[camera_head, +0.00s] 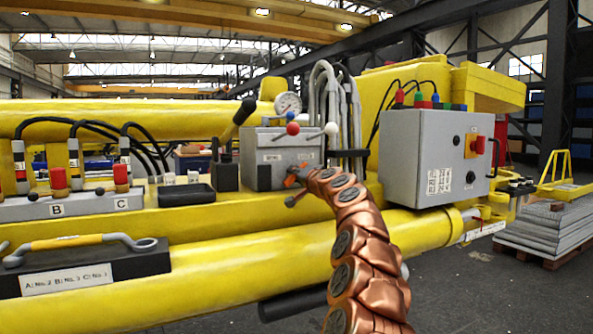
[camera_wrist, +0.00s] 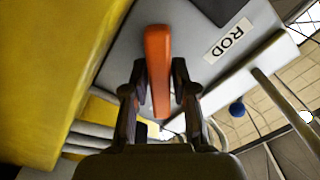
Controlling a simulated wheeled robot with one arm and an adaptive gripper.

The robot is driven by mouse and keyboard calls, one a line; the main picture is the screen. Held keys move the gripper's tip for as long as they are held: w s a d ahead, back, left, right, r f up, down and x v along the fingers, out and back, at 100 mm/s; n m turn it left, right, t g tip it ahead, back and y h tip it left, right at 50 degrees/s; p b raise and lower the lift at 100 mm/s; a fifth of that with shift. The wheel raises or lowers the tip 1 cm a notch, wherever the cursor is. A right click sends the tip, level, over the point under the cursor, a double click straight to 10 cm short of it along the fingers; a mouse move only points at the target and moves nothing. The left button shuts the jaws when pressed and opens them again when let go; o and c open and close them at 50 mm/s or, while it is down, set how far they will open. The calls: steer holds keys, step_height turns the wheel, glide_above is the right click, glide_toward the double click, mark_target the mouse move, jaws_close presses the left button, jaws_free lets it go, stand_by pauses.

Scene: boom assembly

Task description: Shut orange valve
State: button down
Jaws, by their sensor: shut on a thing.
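The orange valve handle (camera_wrist: 157,45) is a flat lever, seen in the wrist view against a grey panel with a ROD label (camera_wrist: 228,40). My gripper (camera_wrist: 158,75) is shut on the handle, with one dark finger on each side of it. In the head view my copper-coloured arm reaches up to the grey valve box (camera_head: 268,148), and my gripper (camera_head: 297,178) is at its lower right front. An orange bit shows there, but my gripper and arm hide most of the valve.
A grey control box (camera_head: 415,155) with a red knob stands right of the valve box. Levers with red, white and blue balls (camera_head: 293,128) rise above the valve box. Yellow boom tubes (camera_head: 200,270) run below. A pallet of plates (camera_head: 550,225) is at right.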

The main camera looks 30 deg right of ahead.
steer(key=m+p, duration=0.2)
steer(key=m, duration=0.1)
steer(key=shift+r+m, duration=0.2)
steer(key=shift+m, duration=0.1)
steer(key=shift+f+m+p, duration=0.1)
steer(key=shift+m+p, duration=1.35)
steer(key=shift+m, duration=0.45)
steer(key=shift+f, duration=0.1)
steer(key=c, duration=1)
jaws_free()
steer(key=shift+c, duration=0.2)
steer(key=shift+s, duration=0.15)
steer(key=s, duration=1.1)
steer(key=shift+s+a, duration=0.4)
steer(key=shift+a, duration=0.05)
